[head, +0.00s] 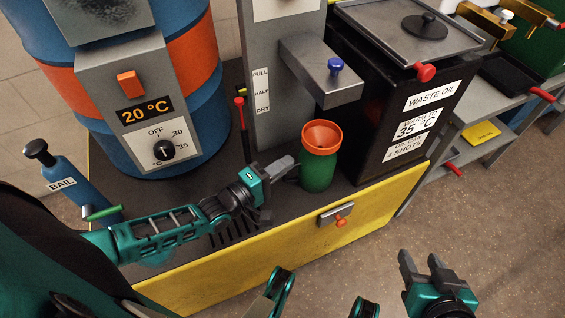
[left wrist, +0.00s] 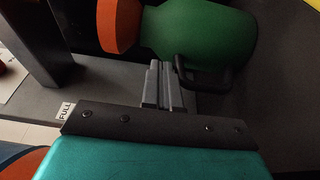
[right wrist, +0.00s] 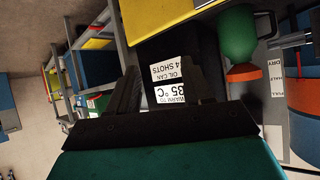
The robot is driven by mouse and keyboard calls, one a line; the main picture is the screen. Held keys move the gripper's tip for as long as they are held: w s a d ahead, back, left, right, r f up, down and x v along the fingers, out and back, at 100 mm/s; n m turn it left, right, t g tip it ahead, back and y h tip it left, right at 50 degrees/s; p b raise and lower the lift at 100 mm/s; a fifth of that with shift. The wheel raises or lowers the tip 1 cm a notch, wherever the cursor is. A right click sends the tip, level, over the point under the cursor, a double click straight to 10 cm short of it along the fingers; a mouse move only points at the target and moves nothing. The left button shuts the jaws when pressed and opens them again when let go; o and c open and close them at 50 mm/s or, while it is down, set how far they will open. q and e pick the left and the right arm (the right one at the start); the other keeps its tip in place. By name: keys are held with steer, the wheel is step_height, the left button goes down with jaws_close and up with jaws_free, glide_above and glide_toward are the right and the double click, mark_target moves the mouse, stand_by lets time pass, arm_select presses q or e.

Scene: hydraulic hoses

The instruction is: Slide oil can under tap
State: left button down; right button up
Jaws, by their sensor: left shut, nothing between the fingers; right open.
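The oil can is a green can with an orange funnel top (head: 319,158). It stands upright on the dark bench top, below and near the grey tap block (head: 321,72) with a blue knob. My left gripper (head: 290,162) is shut with nothing in it, just left of the can. In the left wrist view the shut fingers (left wrist: 163,85) point at the green can (left wrist: 205,38) by its dark handle; I cannot tell whether they touch. My right gripper (head: 422,272) is open and empty, low in front of the bench. The can also shows in the right wrist view (right wrist: 236,35).
A black waste oil bin (head: 385,110) stands right of the can. A blue drum with a heater panel (head: 140,110) is at the left. A blue bail cylinder (head: 75,185) stands near my left arm. The yellow bench front (head: 260,255) has a drawer latch.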

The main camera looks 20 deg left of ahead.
arm_select(q)
steer(key=p+v, duration=0.1)
steer(key=v, duration=0.8)
steer(key=shift+s, duration=0.35)
arm_select(e)
steer(key=shift+s+d+r, duration=0.1)
steer(key=shift+d+r, duration=0.35)
arm_select(q)
steer(key=shift+a, duration=0.1)
